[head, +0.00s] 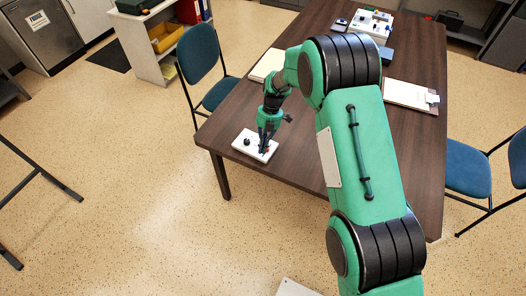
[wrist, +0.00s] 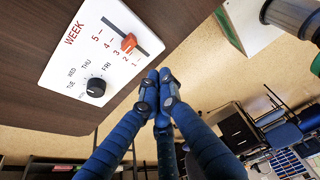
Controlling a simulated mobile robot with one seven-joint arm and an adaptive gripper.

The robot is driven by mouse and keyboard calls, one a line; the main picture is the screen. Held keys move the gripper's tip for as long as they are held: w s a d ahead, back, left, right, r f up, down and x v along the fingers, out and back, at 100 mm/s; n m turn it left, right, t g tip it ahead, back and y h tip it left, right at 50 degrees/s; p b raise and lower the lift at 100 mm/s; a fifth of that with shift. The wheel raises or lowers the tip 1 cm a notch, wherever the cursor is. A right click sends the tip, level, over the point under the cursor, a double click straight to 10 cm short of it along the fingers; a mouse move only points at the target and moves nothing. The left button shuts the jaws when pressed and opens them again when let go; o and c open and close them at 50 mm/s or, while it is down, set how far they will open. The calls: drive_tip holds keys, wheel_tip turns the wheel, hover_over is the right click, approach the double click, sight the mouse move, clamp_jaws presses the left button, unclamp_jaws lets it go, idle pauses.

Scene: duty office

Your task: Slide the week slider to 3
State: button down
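A white panel (wrist: 70,95) marked WEEK lies on the dark table, with a slot numbered 5 to 1. Its red slider knob (wrist: 128,42) sits around the middle of the slot, near 3 on the side towards 2. I cannot tell if it is exactly at 3. A black day dial (wrist: 96,87) is on the same panel. My gripper (wrist: 159,80) has its blue fingertips together with nothing seen between them, beside the slot's 1 end and apart from the knob. In the head view my gripper (head: 264,148) is over the panel (head: 246,136) and hides part of it.
The panel is near the table's (head: 409,125) left front corner. Papers (head: 268,65), a clipboard (head: 407,93) and a white device (head: 371,24) lie farther back. A blue chair (head: 199,55) stands at the table's left side. Open floor lies in front.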

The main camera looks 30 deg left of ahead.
drive_tip(key=v, duration=0.6)
drive_tip(key=shift+r+p, duration=0.3)
drive_tip(key=shift+p, duration=0.05)
drive_tip(key=w+d+r+m+t, duration=0.1)
drive_tip(key=d+r+m, duration=0.3)
drive_tip(key=d+r, duration=0.45)
drive_tip(key=w+d+r+m+t, duration=0.1)
drive_tip(key=d+r+m, duration=0.35)
drive_tip(key=r, duration=0.65)
drive_tip(key=s+d+r+m+t+y, duration=0.1)
drive_tip(key=s+d+r+m, duration=0.25)
drive_tip(key=d+r, duration=0.35)
drive_tip(key=s+d+r+m+t, duration=0.1)
drive_tip(key=s+d+r+m, duration=0.1)
drive_tip(key=d+r+m, duration=0.35)
drive_tip(key=s+d+r+m+t, duration=0.1)
drive_tip(key=s+d+r+m, duration=0.3)
drive_tip(key=s+d, duration=0.3)
drive_tip(key=s+d+r+m+t, duration=0.2)
drive_tip(key=s+d+r+m, duration=0.2)
drive_tip(key=d, duration=0.6)
drive_tip(key=s+d+m+t, duration=0.1)
drive_tip(key=s+d+m, duration=0.3)
drive_tip(key=s, duration=0.3)
drive_tip(key=s+d+m+t+h, duration=0.1)
drive_tip(key=s+d+m, duration=0.4)
drive_tip(key=s, duration=0.3)
drive_tip(key=shift+d+f+m, duration=0.35)
drive_tip(key=shift+f, duration=0.05)
